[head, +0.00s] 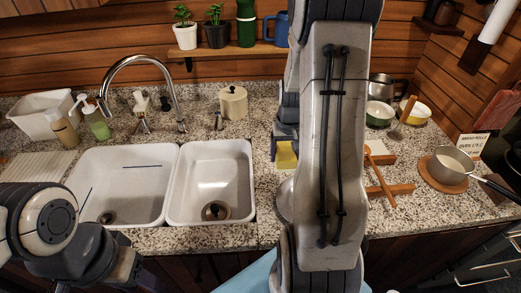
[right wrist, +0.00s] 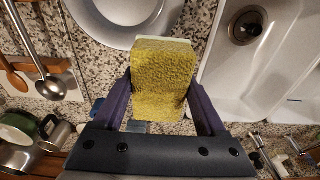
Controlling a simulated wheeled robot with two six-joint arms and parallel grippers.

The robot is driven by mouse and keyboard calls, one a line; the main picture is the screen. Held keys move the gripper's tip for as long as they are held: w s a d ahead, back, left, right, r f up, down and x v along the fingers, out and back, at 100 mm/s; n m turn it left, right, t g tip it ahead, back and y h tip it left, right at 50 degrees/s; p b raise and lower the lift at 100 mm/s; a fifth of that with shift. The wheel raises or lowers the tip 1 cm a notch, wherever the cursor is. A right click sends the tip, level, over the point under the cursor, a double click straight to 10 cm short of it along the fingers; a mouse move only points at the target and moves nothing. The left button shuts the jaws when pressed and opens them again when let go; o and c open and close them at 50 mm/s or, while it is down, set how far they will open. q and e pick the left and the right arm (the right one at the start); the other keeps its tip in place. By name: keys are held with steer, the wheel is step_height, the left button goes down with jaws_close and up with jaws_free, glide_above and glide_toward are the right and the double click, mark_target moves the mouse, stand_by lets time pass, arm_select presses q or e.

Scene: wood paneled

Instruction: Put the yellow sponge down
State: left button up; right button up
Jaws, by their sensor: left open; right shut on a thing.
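The yellow sponge (head: 286,155) shows in the head view just right of the sink, partly hidden by my right arm. In the right wrist view the sponge (right wrist: 164,70) is large and sits between the two fingers of my right gripper (right wrist: 161,100), which is shut on it. The sponge is over the speckled counter, beside the sink edge; I cannot tell whether it touches the counter. My right gripper (head: 285,138) is mostly hidden by its arm in the head view. My left gripper (head: 124,269) is low at the left, in front of the sink, open and apart from the sponge.
A double white sink (head: 190,222) with a chrome faucet (head: 150,75) lies left of the sponge. A pan (head: 450,165), wooden spoon (head: 380,180) and bowls (head: 415,112) stand right. Bare counter shows around the lidded jar (head: 233,103).

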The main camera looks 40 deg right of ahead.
steer(key=p, duration=0.4)
glide_above(269, 159)
step_height(269, 159, down, 7)
steer(key=shift+r, duration=0.1)
step_height(269, 159, down, 3)
steer(key=shift+r+p, duration=0.1)
steer(key=shift+p, duration=0.95)
steer(key=shift+f, duration=0.6)
steer(key=shift+f, duration=0.1)
steer(key=shift+f, duration=0.15)
steer(key=o, duration=1.4)
